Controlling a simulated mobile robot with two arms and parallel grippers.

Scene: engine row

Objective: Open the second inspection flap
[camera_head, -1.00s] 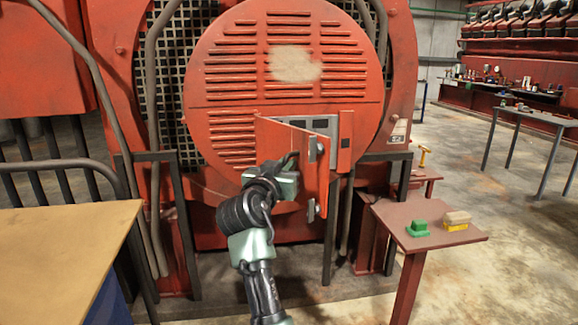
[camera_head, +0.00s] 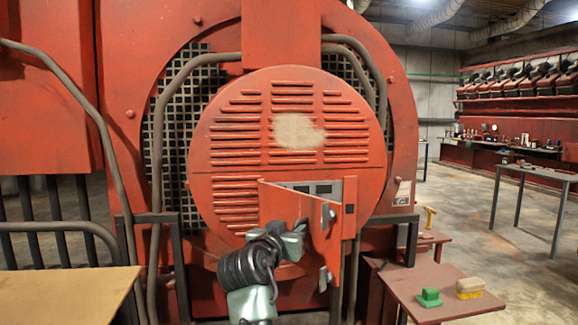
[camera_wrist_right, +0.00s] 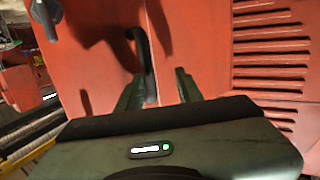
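The inspection flap (camera_head: 284,206) is a red panel low on the round louvred cover. It stands partly open, swung outward, and grey parts of the recess (camera_head: 318,188) show above its top edge. Two grey metal fittings sit along its right side. My right gripper (camera_head: 300,229) is at the flap's outer face. In the right wrist view its two fingers (camera_wrist_right: 159,88) stand apart, one on each side of a dark bar handle (camera_wrist_right: 149,60), with a visible gap. The handle is mostly hidden in the head view. My left gripper is out of view.
A small red table (camera_head: 450,293) at the lower right holds a green block (camera_head: 428,298) and a yellow-and-tan brush-like block (camera_head: 469,288). A tan tabletop (camera_head: 60,297) fills the lower left. Dark frame posts and pipes flank the cover. Open floor lies to the right.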

